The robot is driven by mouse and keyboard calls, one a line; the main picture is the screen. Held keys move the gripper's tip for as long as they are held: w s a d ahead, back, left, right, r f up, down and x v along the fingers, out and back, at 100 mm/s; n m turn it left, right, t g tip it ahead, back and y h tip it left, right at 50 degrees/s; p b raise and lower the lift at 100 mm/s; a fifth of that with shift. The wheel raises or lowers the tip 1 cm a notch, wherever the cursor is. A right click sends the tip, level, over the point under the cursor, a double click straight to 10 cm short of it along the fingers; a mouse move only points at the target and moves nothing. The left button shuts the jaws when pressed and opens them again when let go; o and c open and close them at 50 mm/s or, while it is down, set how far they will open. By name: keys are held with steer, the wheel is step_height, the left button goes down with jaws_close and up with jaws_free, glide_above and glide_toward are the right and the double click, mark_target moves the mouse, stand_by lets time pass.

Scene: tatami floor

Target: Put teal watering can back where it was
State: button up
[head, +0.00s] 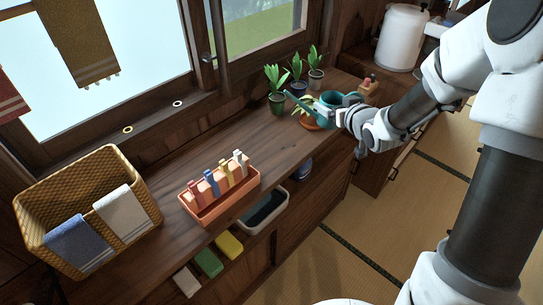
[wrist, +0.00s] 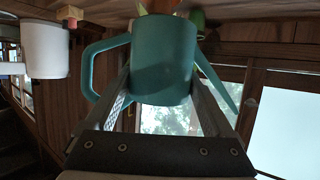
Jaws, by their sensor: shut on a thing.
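The teal watering can (head: 327,105) is at the far part of the wooden counter, its spout pointing left toward the plants in the head view. My gripper (head: 345,112) is shut on its body. In the wrist view, which looks upside down, the can (wrist: 165,60) sits between the two fingers of my gripper (wrist: 165,85), with its handle at left and spout at right. The can looks upright. I cannot tell whether its base touches the counter. It partly hides a plant in an orange pot (head: 307,121) beside it.
Potted plants in green (head: 277,106), blue (head: 298,89) and grey (head: 315,82) pots stand by the window. A coral box of clips (head: 222,207) and a wicker basket (head: 48,195) stand nearer. A white canister (head: 400,38) is at the back. Bare counter (head: 215,150) lies between plants and box.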

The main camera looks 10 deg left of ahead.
steer(key=shift+s+a, duration=0.15)
steer(key=shift+a, duration=0.35)
steer(key=shift+s+a+f+b, duration=0.2)
steer(key=shift+a+f+b, duration=0.55)
steer(key=shift+a+f, duration=2.1)
steer(key=shift+s+a+f+b, duration=0.15)
steer(key=shift+a+f+b, duration=0.6)
steer(key=shift+a+f, duration=2)
steer(key=shift+a+r, duration=0.15)
steer(key=o, duration=1.4)
steer(key=shift+f, duration=0.2)
steer(key=shift+r, duration=0.1)
